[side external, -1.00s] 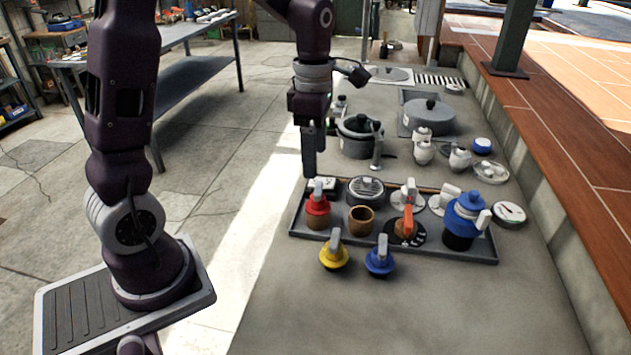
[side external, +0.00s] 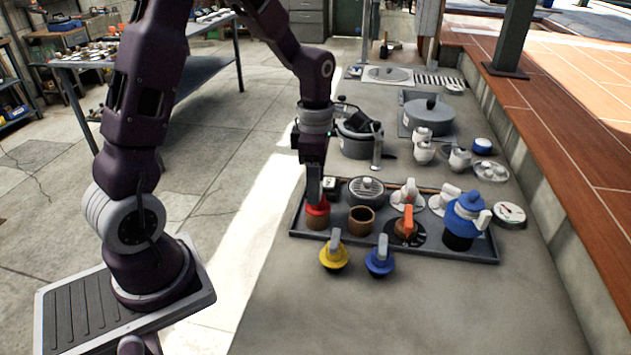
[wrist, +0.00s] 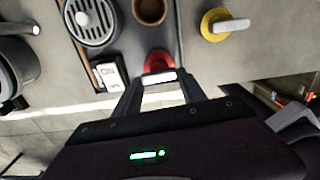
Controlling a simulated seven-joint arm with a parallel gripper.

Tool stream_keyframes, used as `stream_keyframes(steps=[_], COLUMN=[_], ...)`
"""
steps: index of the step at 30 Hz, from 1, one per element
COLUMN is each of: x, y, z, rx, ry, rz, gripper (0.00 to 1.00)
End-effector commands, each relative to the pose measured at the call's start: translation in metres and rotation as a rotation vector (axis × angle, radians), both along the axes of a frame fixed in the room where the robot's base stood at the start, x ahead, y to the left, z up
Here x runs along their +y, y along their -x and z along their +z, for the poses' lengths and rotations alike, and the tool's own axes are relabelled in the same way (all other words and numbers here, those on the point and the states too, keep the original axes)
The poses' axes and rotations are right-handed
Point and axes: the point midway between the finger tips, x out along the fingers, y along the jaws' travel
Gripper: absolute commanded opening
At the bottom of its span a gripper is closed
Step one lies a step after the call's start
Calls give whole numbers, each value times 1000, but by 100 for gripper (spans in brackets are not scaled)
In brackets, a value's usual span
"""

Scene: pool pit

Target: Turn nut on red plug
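The red plug (side external: 316,210) stands upright at the left end of the grey tray (side external: 420,247). It also shows in the wrist view (wrist: 159,62), with its pale wing nut (wrist: 160,77) on top. My gripper (side external: 314,196) points down over this plug, its fingertips at the nut's height. In the wrist view my gripper (wrist: 162,82) has its fingers spread, one on each side of the nut, near the ends of its wing. I cannot tell whether they touch it. In the side view the fingers hide most of the nut.
An empty brown socket (side external: 361,219) and a round grey drain (side external: 367,189) are close by. Yellow (side external: 334,257) and blue (side external: 379,261) plugs stand in front of the tray. An orange-handled valve (side external: 407,228) and a blue-capped jar (side external: 462,226) are farther right.

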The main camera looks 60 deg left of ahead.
Motion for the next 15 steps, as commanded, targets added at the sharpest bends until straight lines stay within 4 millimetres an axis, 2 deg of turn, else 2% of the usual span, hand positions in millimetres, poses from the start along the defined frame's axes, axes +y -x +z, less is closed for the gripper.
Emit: stream_keyframes(steps=[1, 3, 10, 15], x=[0, 0, 0, 0], y=[0, 0, 0, -1], z=[0, 0, 0, 0], rx=[0, 0, 0, -1], ry=[0, 0, 0, 2], rz=[0, 0, -28, -110], gripper=[16, 8, 8, 8])
